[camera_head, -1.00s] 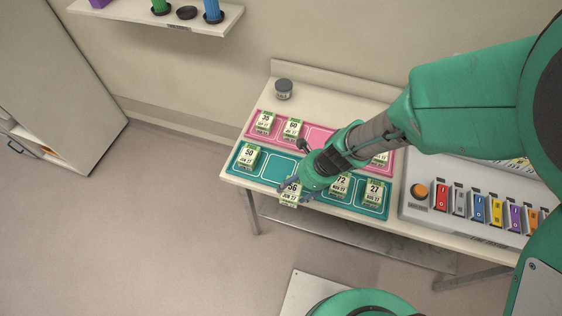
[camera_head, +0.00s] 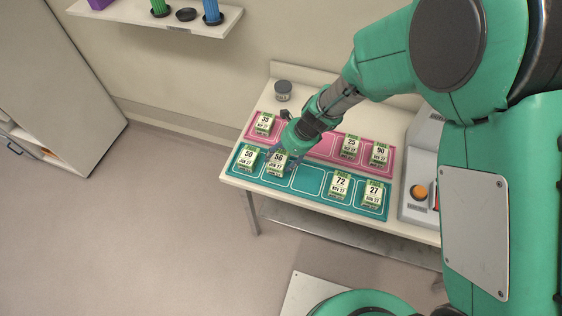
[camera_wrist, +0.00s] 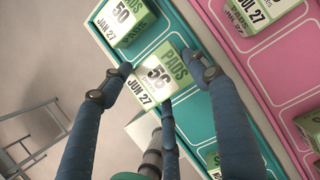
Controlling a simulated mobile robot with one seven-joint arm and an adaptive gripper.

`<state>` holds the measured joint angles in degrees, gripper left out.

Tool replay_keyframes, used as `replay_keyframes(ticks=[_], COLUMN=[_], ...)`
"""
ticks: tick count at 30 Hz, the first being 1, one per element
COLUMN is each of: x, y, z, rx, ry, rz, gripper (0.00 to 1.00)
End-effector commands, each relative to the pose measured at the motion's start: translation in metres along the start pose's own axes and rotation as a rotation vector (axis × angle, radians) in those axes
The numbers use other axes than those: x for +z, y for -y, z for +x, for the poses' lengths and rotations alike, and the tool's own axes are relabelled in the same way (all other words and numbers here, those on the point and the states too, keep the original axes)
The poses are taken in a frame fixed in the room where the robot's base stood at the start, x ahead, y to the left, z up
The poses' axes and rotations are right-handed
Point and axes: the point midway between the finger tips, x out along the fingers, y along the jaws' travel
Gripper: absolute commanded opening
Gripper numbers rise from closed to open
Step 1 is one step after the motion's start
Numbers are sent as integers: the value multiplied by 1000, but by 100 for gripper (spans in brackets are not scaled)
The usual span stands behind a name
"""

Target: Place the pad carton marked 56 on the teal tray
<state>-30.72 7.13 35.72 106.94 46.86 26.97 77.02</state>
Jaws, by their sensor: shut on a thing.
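The pad carton marked 56 (camera_head: 277,164) is white and green. My gripper (camera_head: 289,150) is shut on it and holds it over the second cell from the left of the teal tray (camera_head: 307,179). In the wrist view the carton (camera_wrist: 155,78) sits between my blue fingers (camera_wrist: 158,85), its face tilted in the picture. I cannot tell whether its underside touches the tray. The teal tray also bears cartons marked 50 (camera_head: 248,158), 72 (camera_head: 340,184) and 27 (camera_head: 374,193). The cell right of the held carton is empty.
A pink tray (camera_head: 321,144) behind bears cartons marked 35 (camera_head: 264,123), 25 (camera_head: 350,147) and 90 (camera_head: 379,154); my arm hides part of it. A dark jar (camera_head: 283,90) stands behind. A grey panel with an orange button (camera_head: 418,192) is at the right.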

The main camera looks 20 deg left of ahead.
Motion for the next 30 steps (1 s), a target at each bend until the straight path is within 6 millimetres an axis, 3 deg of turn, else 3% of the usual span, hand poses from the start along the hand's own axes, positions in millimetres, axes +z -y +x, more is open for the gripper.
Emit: replay_keyframes(ticks=[10,21,30], x=[-1,-13,-13], y=[0,0,0], z=[3,32,32], rx=[0,-1,-1], ry=[0,1,1], rz=[1,0,0], gripper=[28,28,28])
